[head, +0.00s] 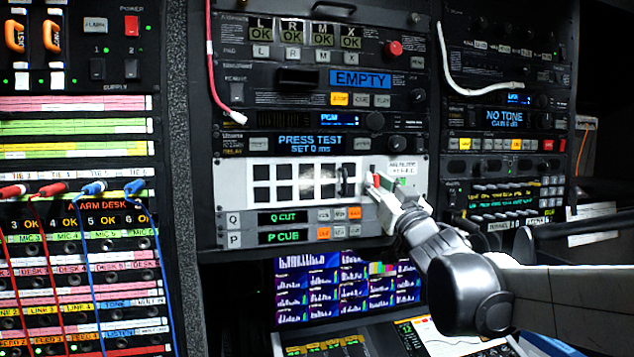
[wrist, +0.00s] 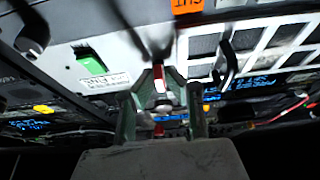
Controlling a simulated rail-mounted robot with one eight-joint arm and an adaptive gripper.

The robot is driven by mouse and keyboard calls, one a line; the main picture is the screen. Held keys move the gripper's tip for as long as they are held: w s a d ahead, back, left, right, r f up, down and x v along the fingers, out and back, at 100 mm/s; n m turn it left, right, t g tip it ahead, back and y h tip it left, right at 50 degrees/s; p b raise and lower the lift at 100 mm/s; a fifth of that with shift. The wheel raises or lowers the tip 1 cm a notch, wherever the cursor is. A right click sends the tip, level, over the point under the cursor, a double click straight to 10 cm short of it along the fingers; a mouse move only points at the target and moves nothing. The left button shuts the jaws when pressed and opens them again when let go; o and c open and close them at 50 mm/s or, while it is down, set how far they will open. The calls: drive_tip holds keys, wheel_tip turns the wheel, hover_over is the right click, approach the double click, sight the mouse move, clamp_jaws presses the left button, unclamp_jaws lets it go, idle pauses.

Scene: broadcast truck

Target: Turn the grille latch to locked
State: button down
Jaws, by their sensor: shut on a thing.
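The white grille panel (head: 252,205) with dark square openings sits in the middle rack; it also shows in the wrist view (wrist: 250,58). The red grille latch (head: 376,180) is at the panel's right end. In the wrist view the red and white latch (wrist: 160,78) stands between my fingertips. My gripper (head: 384,192) is shut on the latch; its two fingers show in the wrist view (wrist: 160,100). The fingers partly hide the latch. A green marking (wrist: 92,62) is beside the latch, apart from it. An orange label (wrist: 188,9) is at the top of the wrist view.
A black handle (head: 348,181) stands out from the grille just left of the latch. A red cable (head: 211,70) and a white cable (head: 450,70) hang above.

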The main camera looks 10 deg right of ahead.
drive_tip(key=shift+n, duration=0.4)
drive_tip(key=n+g+y+b, duration=0.1)
drive_tip(key=n+y, duration=0.2)
drive_tip(key=n, duration=0.2)
drive_tip(key=n+g+y, duration=0.1)
drive_tip(key=n, duration=0.2)
drive_tip(key=n+g+y, duration=0.1)
drive_tip(key=n, duration=0.2)
drive_tip(key=shift+n+b, duration=0.3)
drive_tip(key=shift+b, duration=0.05)
drive_tip(key=n+g+y, duration=0.1)
drive_tip(key=n+g, duration=0.1)
drive_tip(key=n, duration=0.3)
drive_tip(key=shift+n+g+p, duration=0.35)
drive_tip(key=shift+n+g, duration=0.75)
drive_tip(key=shift+n, duration=1.3)
drive_tip(key=c, duration=2.1)
unclamp_jaws()
drive_tip(key=shift+s+d, duration=0.1)
